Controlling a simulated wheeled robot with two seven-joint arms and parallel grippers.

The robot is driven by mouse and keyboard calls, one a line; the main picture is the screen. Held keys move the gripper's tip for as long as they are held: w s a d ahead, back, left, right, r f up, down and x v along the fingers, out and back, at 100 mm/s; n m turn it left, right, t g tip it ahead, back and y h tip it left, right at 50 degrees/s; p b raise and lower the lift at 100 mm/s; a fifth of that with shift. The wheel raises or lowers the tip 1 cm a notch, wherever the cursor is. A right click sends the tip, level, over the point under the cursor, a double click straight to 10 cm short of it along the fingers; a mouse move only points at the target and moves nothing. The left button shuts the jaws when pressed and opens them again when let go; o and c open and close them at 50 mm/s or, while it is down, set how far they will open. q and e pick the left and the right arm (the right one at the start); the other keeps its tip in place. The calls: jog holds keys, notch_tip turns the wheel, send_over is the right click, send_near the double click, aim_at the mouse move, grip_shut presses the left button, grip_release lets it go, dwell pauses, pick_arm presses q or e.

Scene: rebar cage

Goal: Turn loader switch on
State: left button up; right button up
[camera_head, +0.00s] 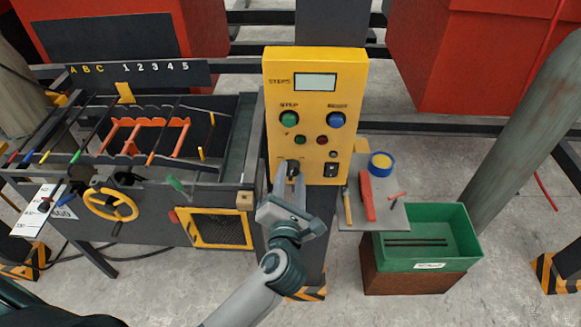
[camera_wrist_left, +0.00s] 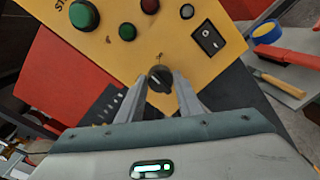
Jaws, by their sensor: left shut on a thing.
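The yellow control panel (camera_head: 316,150) stands upright at the centre, with a STEPS display and several buttons. Its black rotary knob (camera_wrist_left: 160,78) sits low on the panel, in the left wrist view between the fingers of my left gripper (camera_wrist_left: 164,82). In the head view my left gripper (camera_head: 291,172) covers most of the knob. The gripper is shut on the knob. A black rocker switch (camera_head: 331,170) is at the panel's lower right and also shows in the left wrist view (camera_wrist_left: 209,38). My right gripper is not in view.
A machine with a yellow handwheel (camera_head: 110,204) stands left of the panel. On the right, a grey shelf (camera_head: 383,219) holds tools and a blue-yellow roll (camera_head: 381,164). A green bin (camera_head: 429,257) with dark rods is below. A grey pipe (camera_head: 527,130) rises at right.

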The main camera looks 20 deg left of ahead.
pick_arm(q)
jog(key=m, duration=0.2)
jog(key=shift+m, duration=0.4)
jog(key=m, duration=0.4)
jog(key=shift+d+m+y, duration=0.1)
jog(key=shift+m+y, duration=0.2)
jog(key=shift+m, duration=0.1)
jog(key=o, duration=1)
jog(key=shift+w, duration=0.1)
jog(key=shift+o, duration=0.2)
jog(key=shift+f, duration=0.1)
jog(key=shift+s+d, duration=0.25)
jog(key=shift+s, duration=0.4)
jog(key=b+v, duration=0.6)
jog(key=v, duration=1)
jog(key=shift+r, duration=0.25)
